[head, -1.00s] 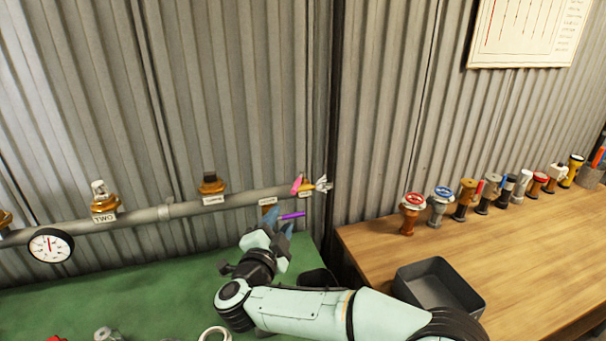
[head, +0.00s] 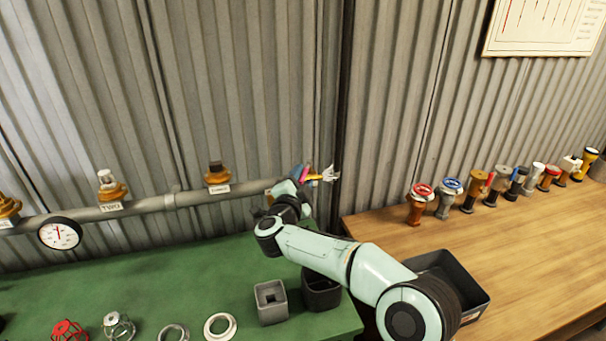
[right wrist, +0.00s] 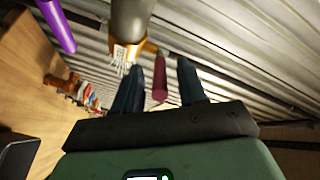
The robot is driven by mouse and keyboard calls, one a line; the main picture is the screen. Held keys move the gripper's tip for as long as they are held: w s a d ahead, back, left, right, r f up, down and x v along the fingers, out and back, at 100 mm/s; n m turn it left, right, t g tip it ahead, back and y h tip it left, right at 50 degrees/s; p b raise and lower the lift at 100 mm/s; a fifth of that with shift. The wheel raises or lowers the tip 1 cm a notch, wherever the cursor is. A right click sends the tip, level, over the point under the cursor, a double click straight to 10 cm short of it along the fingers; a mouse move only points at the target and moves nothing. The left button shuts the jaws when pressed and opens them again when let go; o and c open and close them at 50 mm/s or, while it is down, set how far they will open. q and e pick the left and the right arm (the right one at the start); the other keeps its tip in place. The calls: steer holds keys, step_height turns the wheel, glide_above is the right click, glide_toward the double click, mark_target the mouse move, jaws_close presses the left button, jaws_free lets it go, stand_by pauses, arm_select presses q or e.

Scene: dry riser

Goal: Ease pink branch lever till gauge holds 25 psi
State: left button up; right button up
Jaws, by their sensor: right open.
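The pink branch lever (right wrist: 160,82) shows dark pink in the right wrist view, between my right gripper's two blue fingers (right wrist: 158,78). A gap shows on each side of it, and the fingers are open. In the head view my right gripper (head: 302,178) is at the right end of the grey pipe (head: 150,205) and hides most of the lever. The round white gauge (head: 59,234) hangs at the pipe's left part. Its needle points about straight up, but the numbers are too small to read. My left gripper is not in view.
A purple lever (right wrist: 57,25) is close by in the right wrist view. A dark tray (head: 465,300) is on the wooden table.

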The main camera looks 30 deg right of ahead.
steer(key=shift+w+d, duration=0.5)
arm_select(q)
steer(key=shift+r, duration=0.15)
arm_select(e)
jaws_close()
arm_select(q)
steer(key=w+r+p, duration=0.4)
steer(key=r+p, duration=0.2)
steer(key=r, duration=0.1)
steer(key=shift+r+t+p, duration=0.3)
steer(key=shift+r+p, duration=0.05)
steer(key=shift+p, duration=0.05)
arm_select(e)
steer(key=m+g+h, duration=0.1)
steer(key=w+a+m+g+h, duration=0.1)
steer(key=g, duration=0.1)
steer(key=w+m+g+h, duration=0.1)
steer(key=m+g, duration=0.1)
steer(key=shift+a+h, duration=0.2)
steer(key=shift+h, duration=0.1)
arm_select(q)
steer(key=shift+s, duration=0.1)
arm_select(e)
steer(key=shift+s, duration=0.1)
